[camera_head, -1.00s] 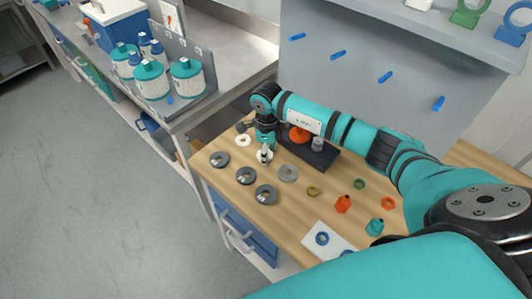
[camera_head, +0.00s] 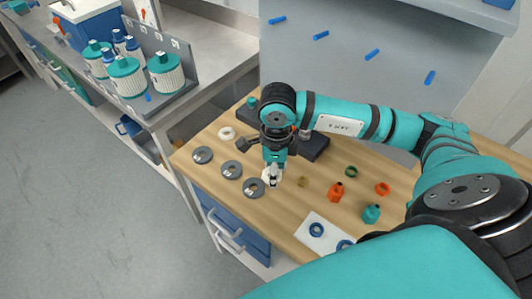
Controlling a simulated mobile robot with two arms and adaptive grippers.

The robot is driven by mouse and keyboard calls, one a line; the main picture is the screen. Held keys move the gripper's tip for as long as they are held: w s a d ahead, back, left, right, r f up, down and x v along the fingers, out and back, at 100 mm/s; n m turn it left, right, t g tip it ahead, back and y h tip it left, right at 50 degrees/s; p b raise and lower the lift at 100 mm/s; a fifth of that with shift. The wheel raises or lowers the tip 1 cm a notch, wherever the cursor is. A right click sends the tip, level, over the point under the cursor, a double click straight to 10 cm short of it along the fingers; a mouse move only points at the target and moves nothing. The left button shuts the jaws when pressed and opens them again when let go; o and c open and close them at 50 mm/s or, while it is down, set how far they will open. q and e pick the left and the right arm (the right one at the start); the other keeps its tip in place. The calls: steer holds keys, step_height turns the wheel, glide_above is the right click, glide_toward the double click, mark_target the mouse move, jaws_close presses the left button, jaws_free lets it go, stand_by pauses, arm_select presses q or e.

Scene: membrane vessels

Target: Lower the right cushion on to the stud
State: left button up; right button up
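My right gripper (camera_head: 272,180) comes in from the right and points down at the wooden bench. A small white piece, seemingly a cushion (camera_head: 266,176), shows at its fingertips; the fingers look closed on it, though the detail is small. The gripper and wrist cover the spot where a light grey disc lay, so I cannot see that disc or a stud clearly. I cannot tell whether the white piece touches anything below. Another white ring (camera_head: 227,133) lies on the bench farther back to the left. My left gripper is not in view.
Dark grey rings (camera_head: 203,155) lie in a row left of the gripper. A black tray (camera_head: 315,147) is partly hidden behind it.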

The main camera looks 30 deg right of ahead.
mark_target(279, 180)
steer(key=shift+s+a+r, duration=0.1)
steer(key=shift+s, duration=0.7)
steer(key=shift+s+r, duration=0.15)
steer(key=shift+r, duration=0.05)
steer(key=shift+r+p, duration=0.85)
steer(key=shift+r, duration=1)
